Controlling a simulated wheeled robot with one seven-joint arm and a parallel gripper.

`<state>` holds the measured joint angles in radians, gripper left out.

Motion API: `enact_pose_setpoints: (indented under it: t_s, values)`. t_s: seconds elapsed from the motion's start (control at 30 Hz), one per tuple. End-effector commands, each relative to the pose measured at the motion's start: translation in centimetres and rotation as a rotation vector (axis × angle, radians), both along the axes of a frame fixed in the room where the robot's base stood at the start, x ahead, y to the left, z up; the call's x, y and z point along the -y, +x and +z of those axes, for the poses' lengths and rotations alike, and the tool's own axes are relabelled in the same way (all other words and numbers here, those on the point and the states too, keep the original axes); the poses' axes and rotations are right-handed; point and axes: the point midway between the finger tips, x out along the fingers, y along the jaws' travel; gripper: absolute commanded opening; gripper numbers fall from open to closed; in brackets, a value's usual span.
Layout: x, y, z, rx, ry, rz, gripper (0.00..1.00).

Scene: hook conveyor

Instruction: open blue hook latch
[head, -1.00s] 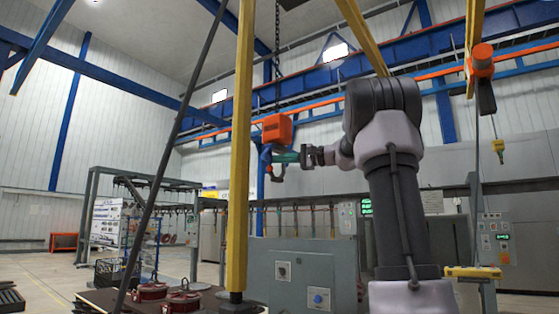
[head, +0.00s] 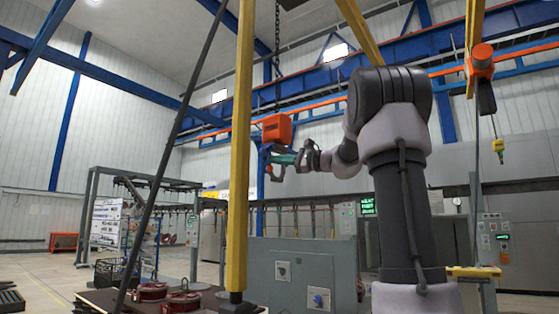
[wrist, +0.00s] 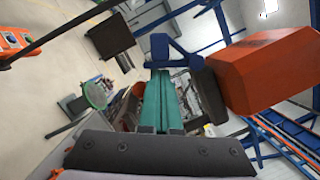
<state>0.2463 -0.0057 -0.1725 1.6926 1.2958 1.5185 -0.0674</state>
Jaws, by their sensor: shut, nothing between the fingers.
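The blue hook (head: 264,156) hangs below an orange block (head: 277,127) on a chain near the middle of the head view. In the wrist view its blue bracket (wrist: 161,48) shows just past the fingertips, beside the large orange block (wrist: 265,72). My gripper (head: 275,159) has teal fingers, shut and empty. Its tips are at the hook in the head view; I cannot tell whether they touch it. The fingers (wrist: 158,85) point at the bracket in the wrist view. The latch itself is too small and partly hidden to make out clearly.
A yellow post (head: 239,150) stands left of the hook, with a dark slanted bar (head: 180,130) beyond it. A grey control cabinet (head: 300,275) stands below. A yellow-orange hoist (head: 481,60) hangs at right.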

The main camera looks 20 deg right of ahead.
Motion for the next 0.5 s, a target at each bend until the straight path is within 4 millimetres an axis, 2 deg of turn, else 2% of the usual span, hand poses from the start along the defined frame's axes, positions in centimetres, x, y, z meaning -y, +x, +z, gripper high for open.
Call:
enact_pose_setpoints:
  t_s: [0.5]
  values:
    - [-1.9,-1.4,0.6,-0.286,0.396,0.001,0.0]
